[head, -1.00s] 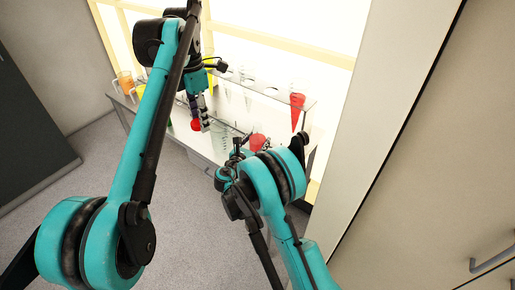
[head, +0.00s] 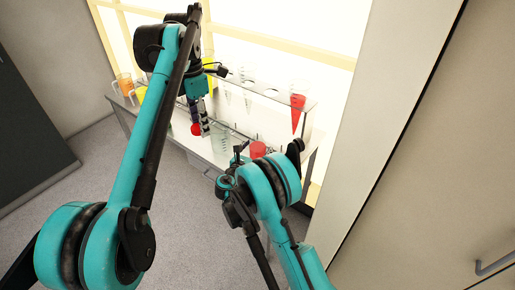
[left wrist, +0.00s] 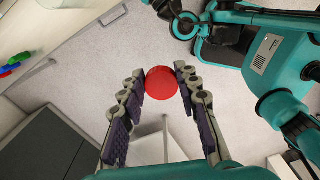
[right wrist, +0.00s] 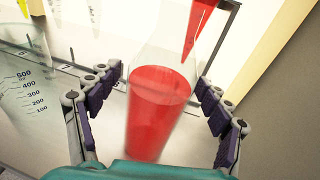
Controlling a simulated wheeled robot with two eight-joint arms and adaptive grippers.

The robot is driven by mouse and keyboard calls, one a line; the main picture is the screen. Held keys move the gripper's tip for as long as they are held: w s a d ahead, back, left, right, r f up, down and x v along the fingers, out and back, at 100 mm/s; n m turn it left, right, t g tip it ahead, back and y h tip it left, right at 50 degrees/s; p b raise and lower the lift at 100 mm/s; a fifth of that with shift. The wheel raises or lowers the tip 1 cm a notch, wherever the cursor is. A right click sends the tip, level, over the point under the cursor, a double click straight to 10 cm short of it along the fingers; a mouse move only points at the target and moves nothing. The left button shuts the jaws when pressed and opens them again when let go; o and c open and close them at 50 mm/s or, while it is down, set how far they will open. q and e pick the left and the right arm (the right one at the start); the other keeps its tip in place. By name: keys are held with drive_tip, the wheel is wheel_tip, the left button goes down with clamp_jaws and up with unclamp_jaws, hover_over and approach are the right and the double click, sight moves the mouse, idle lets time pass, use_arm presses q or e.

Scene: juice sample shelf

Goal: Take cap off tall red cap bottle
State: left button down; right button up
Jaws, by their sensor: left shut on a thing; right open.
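The red cap (head: 196,129) is round and held in my left gripper (head: 204,126), to the left of the bottle and apart from it. In the left wrist view the red cap (left wrist: 161,83) sits between the two fingertips, with floor behind it. The clear bottle with red liquid (head: 258,149) stands upright on the shelf unit. In the right wrist view the bottle (right wrist: 160,110) is between the spread fingers of my right gripper (right wrist: 158,82), with gaps on both sides; no cap shows on it. My right gripper (head: 240,156) is partly hidden by its arm in the head view.
A rack above holds a red conical tube (head: 298,112) and clear tubes, close above the bottle. A graduated beaker (right wrist: 30,100) stands left of the bottle. A tall cabinet panel (head: 400,100) bounds the right side.

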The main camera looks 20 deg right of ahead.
use_arm(q)
wheel_tip(320, 180, up, 4)
drive_tip(key=p, duration=0.3)
drive_tip(key=shift+f+p, duration=0.15)
drive_tip(key=shift+p, duration=0.2)
use_arm(e)
drive_tip(key=v, duration=1.2)
use_arm(q)
drive_tip(key=shift+f, duration=0.1)
